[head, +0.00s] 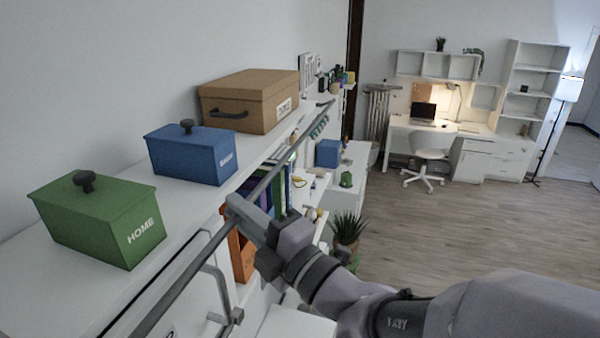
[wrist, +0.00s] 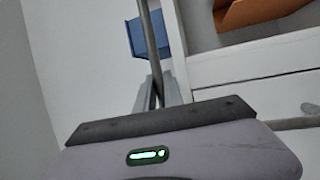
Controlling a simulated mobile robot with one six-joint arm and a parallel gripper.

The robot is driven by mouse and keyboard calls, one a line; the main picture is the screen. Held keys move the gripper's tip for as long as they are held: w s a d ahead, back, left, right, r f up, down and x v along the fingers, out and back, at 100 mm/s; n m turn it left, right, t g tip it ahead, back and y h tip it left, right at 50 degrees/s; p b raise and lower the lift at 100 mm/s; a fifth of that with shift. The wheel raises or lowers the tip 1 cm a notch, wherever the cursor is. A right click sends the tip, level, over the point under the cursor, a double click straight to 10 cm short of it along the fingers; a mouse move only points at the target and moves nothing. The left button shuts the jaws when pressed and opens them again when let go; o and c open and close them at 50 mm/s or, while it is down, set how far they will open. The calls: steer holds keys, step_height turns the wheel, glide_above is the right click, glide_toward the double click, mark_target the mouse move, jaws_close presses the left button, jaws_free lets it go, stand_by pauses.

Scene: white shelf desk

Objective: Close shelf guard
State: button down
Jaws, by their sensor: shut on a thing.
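The shelf guard (head: 196,262) is a long dark metal bar running along the front edge of the white shelf top in the head view. My gripper (head: 240,206) is shut on the bar near the middle of its visible length. In the wrist view the guard (wrist: 147,32) runs from the top edge down between the fingers of my gripper (wrist: 156,88), which close around it. The part of the bar inside the fingers is hidden.
On the shelf top stand a green box (head: 95,215), a blue box (head: 192,158) and a brown box (head: 248,102). A potted plant (head: 347,228) stands to the right. The wooden floor (head: 480,225) is open beyond.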

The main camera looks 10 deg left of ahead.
steer(key=shift+w+a+r+n+g+h, duration=0.1)
steer(key=shift+a+r+n+g+h, duration=0.35)
steer(key=shift+h, duration=0.6)
steer(key=shift+a+r+n+g+h, duration=0.4)
steer(key=shift+r+n+h, duration=0.15)
steer(key=shift+h, duration=0.45)
steer(key=shift+w+a+r+n+g+h, duration=0.1)
steer(key=shift+a+r+n+g+h, duration=0.35)
steer(key=shift+h, duration=0.6)
steer(key=shift+s, duration=0.1)
steer(key=c, duration=1.5)
jaws_free()
steer(key=shift+o, duration=0.2)
steer(key=v, duration=1.7)
steer(key=shift+d+r, duration=0.2)
